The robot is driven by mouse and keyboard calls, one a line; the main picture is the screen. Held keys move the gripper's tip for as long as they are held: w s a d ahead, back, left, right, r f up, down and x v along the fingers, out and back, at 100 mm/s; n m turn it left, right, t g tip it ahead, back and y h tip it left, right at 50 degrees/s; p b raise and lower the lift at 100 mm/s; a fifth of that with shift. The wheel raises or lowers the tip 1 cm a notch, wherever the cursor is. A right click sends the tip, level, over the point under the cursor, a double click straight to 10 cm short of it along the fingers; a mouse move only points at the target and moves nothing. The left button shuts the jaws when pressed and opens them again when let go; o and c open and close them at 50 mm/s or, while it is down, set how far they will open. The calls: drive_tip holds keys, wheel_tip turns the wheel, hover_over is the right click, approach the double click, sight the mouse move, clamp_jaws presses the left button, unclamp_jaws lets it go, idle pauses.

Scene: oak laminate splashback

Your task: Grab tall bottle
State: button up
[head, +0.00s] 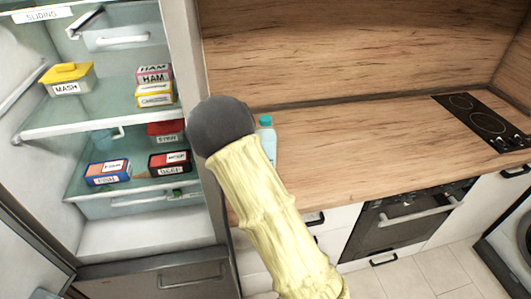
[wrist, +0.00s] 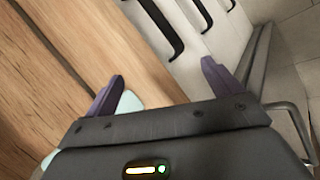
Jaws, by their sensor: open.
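The tall bottle (head: 270,146) is pale blue with a teal cap. It stands upright on the wooden counter near the fridge in the head view, its left side and lower part partly hidden behind my arm. In the wrist view my gripper (wrist: 162,72) is open, with two purple fingers spread apart. A pale cyan patch (wrist: 129,101), probably part of the bottle, shows beside the left finger, mostly hidden by the gripper body. Whether it lies between the fingers or below them I cannot tell. The head view does not show my gripper.
The wooden counter (head: 350,135) is clear right of the bottle, up to a black hob (head: 483,120). An oven (head: 400,220) sits below. At left, an open fridge holds several boxes and a yellow-lidded MASH tub (head: 67,80). Cabinet handles (wrist: 155,25) show near the fingers.

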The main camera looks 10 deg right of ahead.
drive_tip(key=w+a+r+n+t+y+p, duration=0.1)
drive_tip(key=r+n+t, duration=0.3)
drive_tip(key=n, duration=0.7)
drive_tip(key=w+a+r+n+t+y+p, duration=0.1)
drive_tip(key=w+a+r+n+t+p, duration=0.1)
drive_tip(key=n+t, duration=0.5)
wheel_tip(320, 180, up, 2)
drive_tip(key=w+n+p, duration=0.1)
drive_tip(key=n, duration=0.4)
drive_tip(key=shift+r+n+t, duration=0.15)
drive_tip(key=shift+n+t, duration=0.15)
drive_tip(key=shift+a, duration=0.1)
